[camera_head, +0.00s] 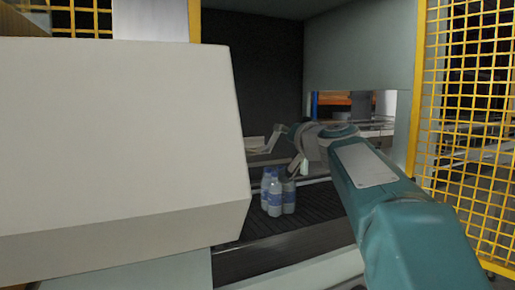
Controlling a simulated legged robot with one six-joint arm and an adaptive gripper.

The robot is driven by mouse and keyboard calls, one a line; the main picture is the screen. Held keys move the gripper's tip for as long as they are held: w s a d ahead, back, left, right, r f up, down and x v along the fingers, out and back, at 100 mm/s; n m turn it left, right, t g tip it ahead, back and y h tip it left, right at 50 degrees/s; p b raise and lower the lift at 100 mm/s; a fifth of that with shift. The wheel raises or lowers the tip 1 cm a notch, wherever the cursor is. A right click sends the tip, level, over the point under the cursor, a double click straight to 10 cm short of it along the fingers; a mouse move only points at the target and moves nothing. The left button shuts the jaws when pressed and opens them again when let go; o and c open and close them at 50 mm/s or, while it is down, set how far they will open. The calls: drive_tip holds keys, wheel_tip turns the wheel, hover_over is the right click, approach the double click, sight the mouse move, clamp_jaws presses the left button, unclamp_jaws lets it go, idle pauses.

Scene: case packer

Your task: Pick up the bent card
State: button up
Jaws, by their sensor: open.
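A pale, angled piece (264,143) that looks like the bent card is inside the machine opening, behind the bottles. It is small in view, and I cannot tell exactly what it rests on. My arm reaches in from the lower right, and my gripper (292,149) is at its far end, just right of the pale piece. The gripper is open. Its fingers are small and partly hidden by the arm's own wrist, so I cannot tell whether they touch the piece.
Several bottles with blue labels (274,196) stand on the dark conveyor (262,229) in front of the gripper. A large pale housing (115,140) blocks the left side. A yellow mesh guard (470,115) stands at the right. Bare conveyor shows around the bottles.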

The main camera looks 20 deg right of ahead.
drive_tip(key=w, duration=0.3)
drive_tip(key=shift+w+f, duration=0.1)
drive_tip(key=shift+w, duration=0.1)
drive_tip(key=shift+d, duration=0.1)
clamp_jaws()
